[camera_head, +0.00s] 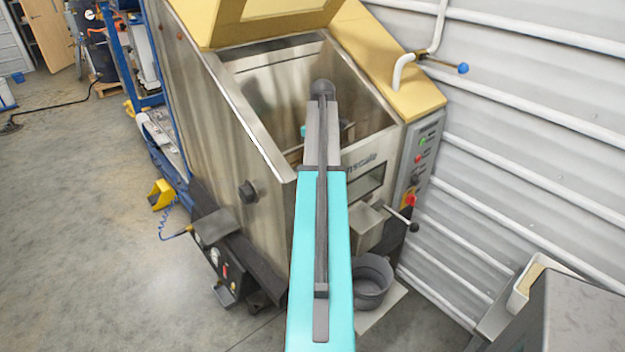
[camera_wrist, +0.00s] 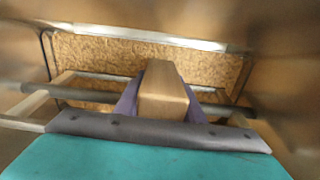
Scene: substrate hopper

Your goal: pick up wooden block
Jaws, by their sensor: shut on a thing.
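The wooden block (camera_wrist: 163,90) is in the middle of the wrist view, a plain light-brown piece standing out past my fingers. My gripper (camera_wrist: 161,106) is shut on it, with one purple-grey finger against each side. In the head view my arm reaches into the open metal hopper (camera_head: 262,125) and hides the block. Only small bits of my gripper show beside the arm there.
Steel hopper walls stand close on both sides in the wrist view. Speckled tan substrate (camera_wrist: 90,62) lies beyond grey bars (camera_wrist: 85,98). In the head view a control panel (camera_head: 420,160) and a dark bucket (camera_head: 372,285) are right of the arm. Open floor (camera_head: 80,230) lies left.

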